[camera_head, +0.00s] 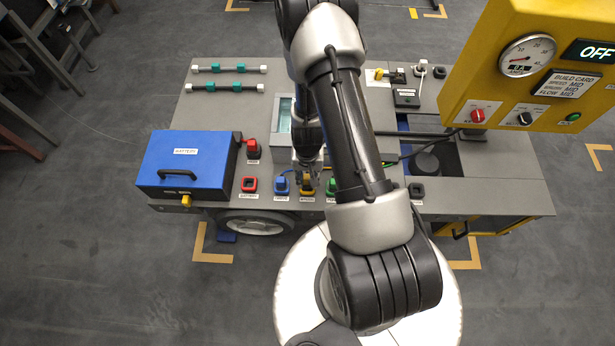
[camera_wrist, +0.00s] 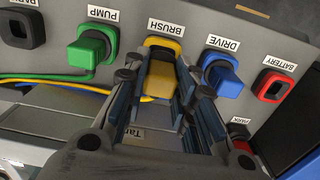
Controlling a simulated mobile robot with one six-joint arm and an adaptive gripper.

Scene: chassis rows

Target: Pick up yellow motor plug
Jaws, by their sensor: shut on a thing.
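The yellow motor plug (camera_wrist: 160,76) is at the yellow-framed socket (camera_wrist: 165,44) labelled BRUSH. My gripper (camera_wrist: 158,84) is shut on it, with a dark finger on each side of the plug. I cannot tell how deep the plug sits in the socket. In the head view the yellow plug (camera_head: 306,187) shows at the front edge of the grey chassis deck (camera_head: 212,112), and my gripper (camera_head: 307,168) is right over it, partly hidden by my arm.
A green plug (camera_wrist: 87,50) at PUMP and a blue plug (camera_wrist: 224,78) at DRIVE flank it closely. The red BATTERY socket (camera_wrist: 273,87) is empty. A blue battery box (camera_head: 185,165) stands left. A yellow control panel (camera_head: 535,70) reading OFF hangs at the right.

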